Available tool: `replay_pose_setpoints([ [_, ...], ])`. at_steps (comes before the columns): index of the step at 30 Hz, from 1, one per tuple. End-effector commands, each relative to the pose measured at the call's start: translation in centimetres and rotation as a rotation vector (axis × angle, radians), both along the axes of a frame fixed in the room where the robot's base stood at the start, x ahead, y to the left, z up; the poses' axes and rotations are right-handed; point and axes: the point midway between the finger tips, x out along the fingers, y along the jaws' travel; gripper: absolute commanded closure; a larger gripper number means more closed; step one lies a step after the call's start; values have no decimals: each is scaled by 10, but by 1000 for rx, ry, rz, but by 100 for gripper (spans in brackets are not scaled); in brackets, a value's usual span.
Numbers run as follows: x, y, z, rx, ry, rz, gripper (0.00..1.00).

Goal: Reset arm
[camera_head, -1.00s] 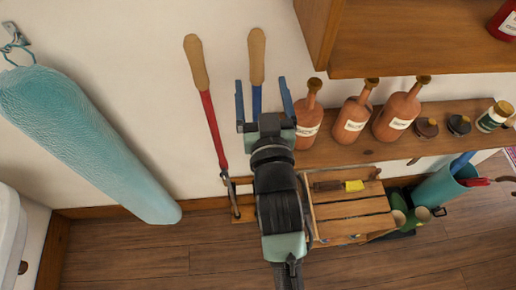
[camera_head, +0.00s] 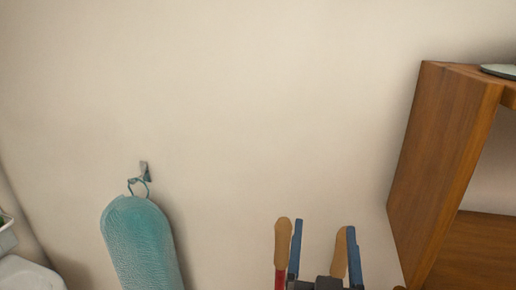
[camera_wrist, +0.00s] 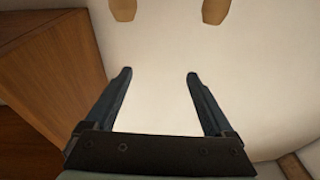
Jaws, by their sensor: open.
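My gripper (camera_head: 323,240) is at the bottom of the head view, its two blue fingers spread apart and pointing up. In the wrist view the fingers of my gripper (camera_wrist: 156,75) are wide apart with only pale wall between them, so it is open and empty. The rest of my arm is below the head view's edge.
Two tan-handled tools lean at the wall by my gripper: a red-shafted one (camera_head: 282,240) and another (camera_head: 340,258). Their handle ends (camera_wrist: 122,10) also show in the wrist view. The upper wall is bare.

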Motion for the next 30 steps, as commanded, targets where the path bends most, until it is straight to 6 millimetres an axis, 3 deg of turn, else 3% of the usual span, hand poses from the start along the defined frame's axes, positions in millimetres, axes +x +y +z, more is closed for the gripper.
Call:
replay_pose_setpoints([
  [1, 2, 12, 43, -4, -78, 21, 12],
  [6, -15, 52, 167, -30, -295, 89, 12],
  [9, -40, 73, 230, -55, -413, 124, 12],
  [12, -67, 89, 276, -80, -511, 152, 12],
  [15, -89, 100, 306, -100, -579, 171, 12],
  [18, -101, 107, 320, -112, -612, 181, 12],
  [30, -104, 108, 324, -115, -622, 184, 12],
])
